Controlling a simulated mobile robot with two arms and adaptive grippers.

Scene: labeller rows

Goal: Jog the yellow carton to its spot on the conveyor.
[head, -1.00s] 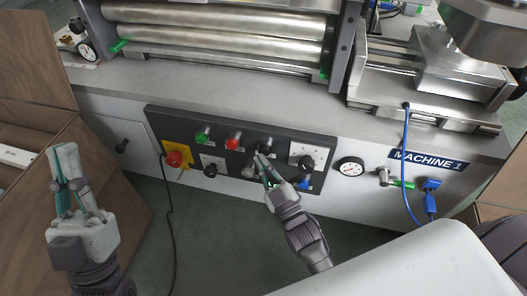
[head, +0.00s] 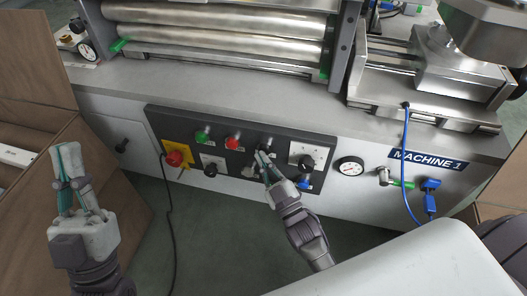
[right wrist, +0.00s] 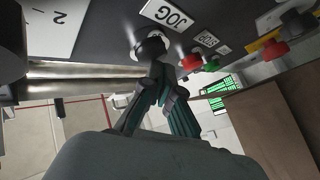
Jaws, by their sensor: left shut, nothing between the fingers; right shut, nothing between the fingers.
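No yellow carton shows in either view. The black jog button (head: 266,142) is on the dark control panel (head: 225,162), to the right of the red button. In the right wrist view the jog button (right wrist: 150,45) has a pale ring and sits beside the JOG label (right wrist: 168,12). My right gripper (head: 262,155) is shut and empty, its tips close in front of the jog button; I cannot tell whether they touch it. The tips also show in the right wrist view (right wrist: 157,75). My left gripper (head: 66,150) is shut and empty, off to the left, away from the panel.
The panel also carries a green button (head: 202,136), a red button (head: 232,142), a red emergency stop (head: 174,158) on yellow, and several knobs. Metal rollers (head: 215,35) lie above it. A brown box (head: 105,165) stands near my left arm. A blue hose (head: 406,165) hangs at right.

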